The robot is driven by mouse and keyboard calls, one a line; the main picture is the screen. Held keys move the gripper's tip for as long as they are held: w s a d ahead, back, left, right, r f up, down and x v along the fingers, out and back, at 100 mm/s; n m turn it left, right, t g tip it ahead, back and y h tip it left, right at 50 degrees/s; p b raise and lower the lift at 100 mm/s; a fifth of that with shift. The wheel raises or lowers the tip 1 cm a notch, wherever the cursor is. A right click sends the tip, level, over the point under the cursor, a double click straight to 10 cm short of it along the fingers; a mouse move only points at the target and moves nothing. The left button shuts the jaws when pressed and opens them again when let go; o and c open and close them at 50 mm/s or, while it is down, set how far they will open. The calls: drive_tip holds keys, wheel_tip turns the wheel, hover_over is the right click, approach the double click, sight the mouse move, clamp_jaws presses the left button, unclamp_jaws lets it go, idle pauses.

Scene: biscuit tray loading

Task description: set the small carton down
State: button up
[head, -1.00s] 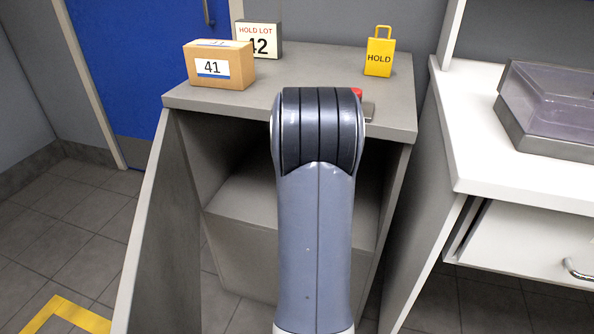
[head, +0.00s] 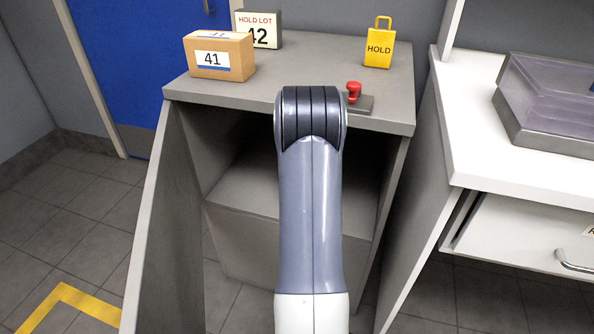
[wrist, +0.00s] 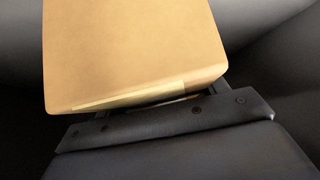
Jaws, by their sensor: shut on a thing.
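The small carton (wrist: 135,52), plain tan cardboard, fills the upper middle of the wrist view. My gripper (wrist: 165,122) is shut on it, with the carton close in front of the dark gripper body. The carton sits slightly tilted in that picture. A strip of paler tan shows along its near lower edge. In the head view my own arm hides both the gripper and the held carton. What lies directly under the carton cannot be seen; the surroundings in the wrist view are dark grey and blurred.
On the grey cabinet's top (head: 315,70) stand a carton marked 41 (head: 219,56), a HOLD LOT 42 sign (head: 259,29), a yellow HOLD tag (head: 379,48) and a red button (head: 354,92). The cabinet has an open shelf (head: 255,195). A clear-walled tray (head: 550,110) is on the right counter.

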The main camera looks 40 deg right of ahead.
drive_tip(key=shift+r, duration=0.1)
drive_tip(key=o, duration=1.4)
drive_tip(key=shift+r, duration=0.1)
drive_tip(key=p+v, duration=0.1)
drive_tip(key=v, duration=0.9)
drive_tip(key=shift+s+a+r+p, duration=0.15)
drive_tip(key=shift+s+r+p, duration=0.1)
drive_tip(key=shift+p, duration=0.1)
drive_tip(key=shift+s+a+r, duration=0.3)
